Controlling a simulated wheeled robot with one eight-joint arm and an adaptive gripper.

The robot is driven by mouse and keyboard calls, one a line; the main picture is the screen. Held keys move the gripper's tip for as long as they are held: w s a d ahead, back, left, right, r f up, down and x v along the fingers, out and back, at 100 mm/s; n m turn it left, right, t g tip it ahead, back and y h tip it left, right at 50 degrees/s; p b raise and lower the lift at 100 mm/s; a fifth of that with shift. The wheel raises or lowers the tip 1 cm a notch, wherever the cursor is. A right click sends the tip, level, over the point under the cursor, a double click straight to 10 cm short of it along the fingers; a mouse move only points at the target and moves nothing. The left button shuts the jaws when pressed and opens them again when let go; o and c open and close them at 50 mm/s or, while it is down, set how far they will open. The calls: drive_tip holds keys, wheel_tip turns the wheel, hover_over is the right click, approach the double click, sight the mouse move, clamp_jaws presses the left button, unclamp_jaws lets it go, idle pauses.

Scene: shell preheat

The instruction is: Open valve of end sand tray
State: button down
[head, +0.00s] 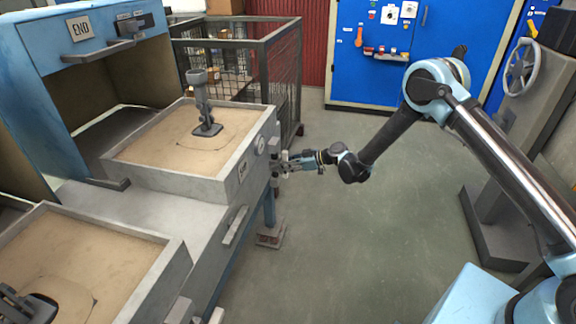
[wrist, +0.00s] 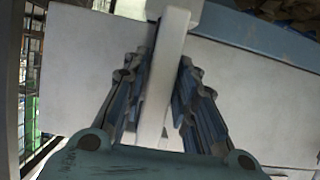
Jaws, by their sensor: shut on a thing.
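The end sand tray (head: 170,184) is a grey box of tan sand at the centre left, beside the blue housing marked END (head: 80,27). A dark upright tool-like piece (head: 203,105) stands in its sand. A round gauge (head: 260,145) and a small label plate (head: 243,169) are on its right-hand wall. My gripper (head: 283,163) is at that wall, just past the gauge. In the wrist view my gripper (wrist: 160,105) has its ribbed fingers on both sides of a pale flat bar, the valve handle (wrist: 172,50). The valve body is mostly hidden.
Another sand tray (head: 160,270) sits at the lower left. A dark wire cage (head: 285,75) stands behind the end tray. A blue cabinet (head: 460,50) is at the back, and a handwheel (head: 520,68) on a grey stand is at right. The middle floor is clear.

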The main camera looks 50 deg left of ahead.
drive_tip(key=shift+f, duration=0.1)
drive_tip(key=c, duration=1.4)
unclamp_jaws()
drive_tip(key=shift+c, duration=0.2)
drive_tip(key=shift+w+d+r, duration=0.2)
drive_tip(key=shift+w+d, duration=0.1)
drive_tip(key=shift+d, duration=0.05)
drive_tip(key=v, duration=1.1)
drive_tip(key=shift+r, duration=0.1)
